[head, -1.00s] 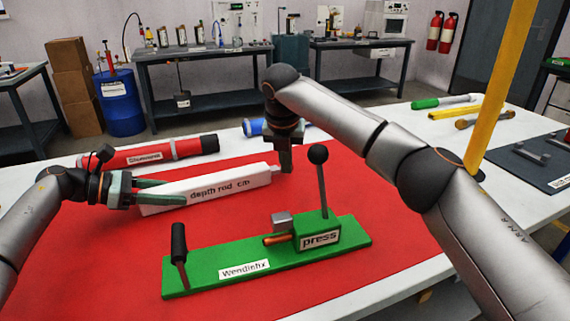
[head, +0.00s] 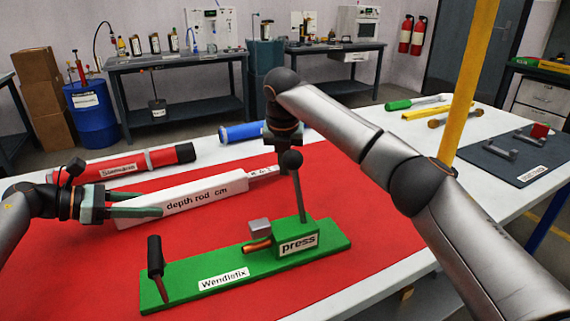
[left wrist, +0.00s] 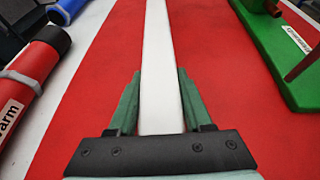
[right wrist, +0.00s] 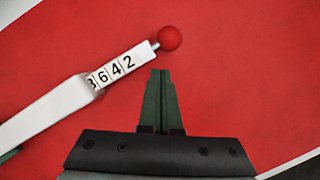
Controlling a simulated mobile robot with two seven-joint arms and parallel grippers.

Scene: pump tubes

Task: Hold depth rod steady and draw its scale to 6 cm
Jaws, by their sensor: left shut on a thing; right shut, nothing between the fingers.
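The depth rod (head: 190,198) is a long white body lying on the red mat, labelled "depth rod cm". My left gripper (head: 165,204) is shut on its left part; in the left wrist view a finger lies on each side of the white body (left wrist: 160,60). The scale (right wrist: 112,70) sticks out of the right end and ends in a red ball (right wrist: 170,38). It shows 2, 4, 6 and a further digit partly cut off at the body's edge. My right gripper (right wrist: 160,74) is shut and empty beside the scale, apart from it.
A green press (head: 245,265) with two upright levers stands in front of the rod. A red tube (head: 140,167) and a blue tube (head: 250,132) lie behind it. A yellow post (head: 470,80) rises at the right. The red mat is clear around the rod's scale end.

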